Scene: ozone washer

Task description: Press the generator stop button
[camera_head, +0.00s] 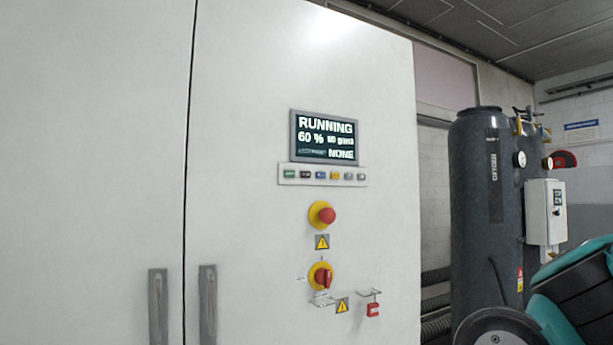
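A white cabinet (240,120) fills the left and middle of the view. Its dark display (325,138) reads RUNNING, 60 % and NONE. Just below is a light strip of small buttons (298,181). From left to right they include a green button (289,174), a dark one (305,174), a blue one (320,175) and a yellow one (334,176), then greyish ones. Their labels are too small to read, so I cannot tell which is stop. Lower down is a red mushroom button (326,215) on a yellow base. My gripper is not in view.
A red rotary switch (322,277) on yellow and a red padlock (373,309) are below. Two vertical handles (208,304) flank the door seam. A dark tank (478,210) with gauges and a white control box (545,212) stand right. Part of my teal-and-black arm shows bottom right.

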